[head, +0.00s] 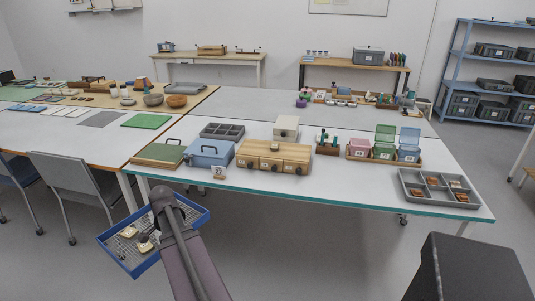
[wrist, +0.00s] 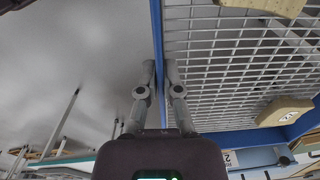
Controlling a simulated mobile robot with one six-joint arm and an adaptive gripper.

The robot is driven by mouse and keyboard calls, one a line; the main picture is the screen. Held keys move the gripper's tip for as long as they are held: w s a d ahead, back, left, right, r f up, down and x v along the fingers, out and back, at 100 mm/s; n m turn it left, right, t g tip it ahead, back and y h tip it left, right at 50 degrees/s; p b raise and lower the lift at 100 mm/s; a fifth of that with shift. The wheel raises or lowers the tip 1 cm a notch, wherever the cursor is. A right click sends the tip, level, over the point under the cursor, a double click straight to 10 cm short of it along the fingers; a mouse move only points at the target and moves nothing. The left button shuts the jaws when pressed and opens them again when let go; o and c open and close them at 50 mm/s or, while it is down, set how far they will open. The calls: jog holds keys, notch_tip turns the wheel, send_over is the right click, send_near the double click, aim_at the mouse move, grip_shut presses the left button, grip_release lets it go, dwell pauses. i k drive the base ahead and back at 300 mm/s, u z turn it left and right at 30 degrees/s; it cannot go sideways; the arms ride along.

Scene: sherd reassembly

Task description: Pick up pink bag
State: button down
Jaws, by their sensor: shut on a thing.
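I cannot make out a pink bag in either view. A small pink box (head: 359,147) stands in a wooden tray on the long table, beside a green box (head: 384,143) and a blue box (head: 408,146). My gripper (wrist: 161,72) is shut on the rim of a blue mesh basket (head: 118,257), with one finger on each side of its blue wall (wrist: 157,40). The basket hangs in front of the table, and my arm hides part of it in the head view. Pale tan pieces (head: 146,247) lie in the basket; one also shows in the wrist view (wrist: 284,110).
The long table (head: 340,191) has a teal front edge. On it stand a blue case (head: 208,153), wooden drawers (head: 273,156) and a grey divided tray (head: 438,188). Grey chairs (head: 85,180) are at left, and a black box-like shape (head: 468,270) is at lower right.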

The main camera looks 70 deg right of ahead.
aim_at(360, 152)
jog(key=u, duration=0.15)
jog(key=k, duration=1.85)
jog(key=z, duration=1.15)
